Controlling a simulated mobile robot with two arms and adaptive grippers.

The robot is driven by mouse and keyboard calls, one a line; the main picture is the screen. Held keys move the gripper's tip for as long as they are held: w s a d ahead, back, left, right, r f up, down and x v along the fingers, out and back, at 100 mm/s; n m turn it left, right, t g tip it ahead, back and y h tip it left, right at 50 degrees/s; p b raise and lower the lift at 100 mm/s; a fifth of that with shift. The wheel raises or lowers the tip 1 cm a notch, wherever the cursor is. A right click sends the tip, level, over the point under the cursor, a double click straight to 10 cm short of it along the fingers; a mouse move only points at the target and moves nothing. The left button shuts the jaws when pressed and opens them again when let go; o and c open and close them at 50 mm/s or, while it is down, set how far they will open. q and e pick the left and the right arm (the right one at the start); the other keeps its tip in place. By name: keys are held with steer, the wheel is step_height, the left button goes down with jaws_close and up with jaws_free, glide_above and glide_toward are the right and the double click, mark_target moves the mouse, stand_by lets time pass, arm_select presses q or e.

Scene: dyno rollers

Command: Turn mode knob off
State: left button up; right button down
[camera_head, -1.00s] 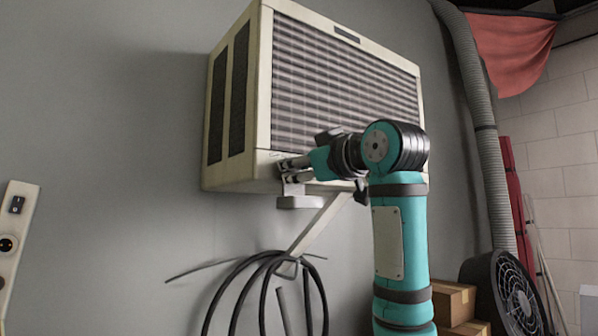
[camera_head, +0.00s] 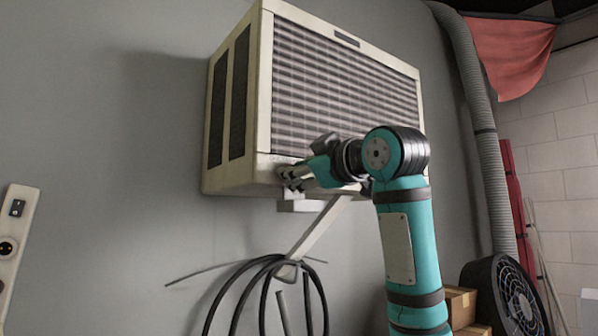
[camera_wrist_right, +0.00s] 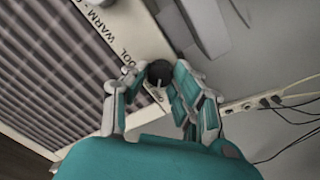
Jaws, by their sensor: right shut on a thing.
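The air conditioner (camera_head: 345,85) is a cream box with a slatted front grille, mounted on the grey wall. My right gripper (camera_head: 288,180) is at the lower left corner of its front, on the panel strip below the grille. In the right wrist view a round dark knob (camera_wrist_right: 159,73) with a light pointer line lies between the fingertips of my right gripper (camera_wrist_right: 155,88), which is shut on it. The panel (camera_wrist_right: 98,22) beside it carries the words "WARM" and "COOL". In the head view the fingers hide the knob. My left gripper is not in view.
A bracket (camera_head: 318,228) holds the unit from below, with coiled black cable (camera_head: 262,290) hanging under it. A socket strip (camera_head: 15,235) is on the wall at left. A grey duct (camera_head: 480,120), fan (camera_head: 508,295) and boxes (camera_head: 460,303) stand at right.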

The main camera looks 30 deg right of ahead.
steer(key=c, duration=1.1)
jaws_free()
steer(key=shift+o, duration=0.2)
steer(key=s+d, duration=0.1)
steer(key=s, duration=1.1)
steer(key=shift+d+f, duration=0.2)
